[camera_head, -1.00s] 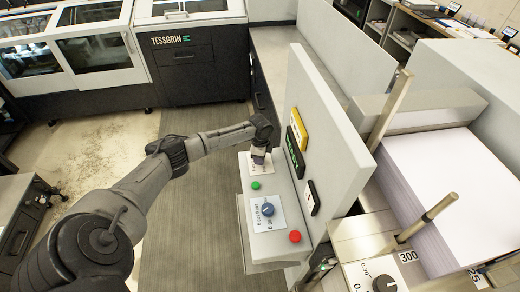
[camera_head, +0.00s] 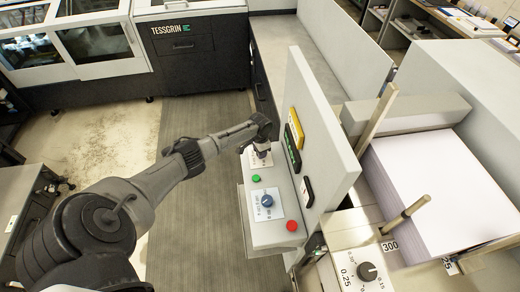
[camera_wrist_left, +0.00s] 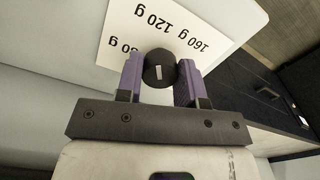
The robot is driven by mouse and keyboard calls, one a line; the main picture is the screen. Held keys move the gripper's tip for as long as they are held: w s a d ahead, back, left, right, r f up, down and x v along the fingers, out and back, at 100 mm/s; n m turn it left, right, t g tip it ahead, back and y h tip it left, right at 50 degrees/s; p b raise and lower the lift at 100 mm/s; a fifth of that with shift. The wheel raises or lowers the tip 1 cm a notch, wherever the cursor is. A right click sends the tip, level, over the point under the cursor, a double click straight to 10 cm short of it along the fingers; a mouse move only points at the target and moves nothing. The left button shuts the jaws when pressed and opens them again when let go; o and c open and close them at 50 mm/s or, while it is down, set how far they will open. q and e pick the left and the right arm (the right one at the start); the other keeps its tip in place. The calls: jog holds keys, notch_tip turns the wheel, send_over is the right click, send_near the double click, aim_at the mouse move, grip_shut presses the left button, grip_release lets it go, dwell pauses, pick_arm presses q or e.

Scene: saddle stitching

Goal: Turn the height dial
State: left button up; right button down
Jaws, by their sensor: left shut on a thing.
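A round black dial (camera_wrist_left: 159,68) with a white mark sits on a white label (camera_wrist_left: 150,28) reading 80 g, 120 g and 160 g. My left gripper (camera_wrist_left: 161,76) is shut on this dial, with a purple finger on either side. In the head view the left gripper (camera_head: 262,152) is at the far end of the grey control panel (camera_head: 277,238), where it hides the dial. Another black dial (camera_head: 367,271) with a 0.25 and 0.30 scale is at the lower right. None of the dials is readably marked as height. My right gripper is not in view.
The panel also has a green button (camera_head: 256,178), a blue knob (camera_head: 267,200) and a red button (camera_head: 292,225). An upright grey plate (camera_head: 325,145) stands along its right side. A white paper stack (camera_head: 440,190) lies beyond. Floor is open left of the panel.

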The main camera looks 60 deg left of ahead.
pick_arm(q)
jog(key=shift+r, duration=0.1)
dwell(0.5)
jog(key=o, duration=0.9)
jog(key=shift+r, duration=6.85)
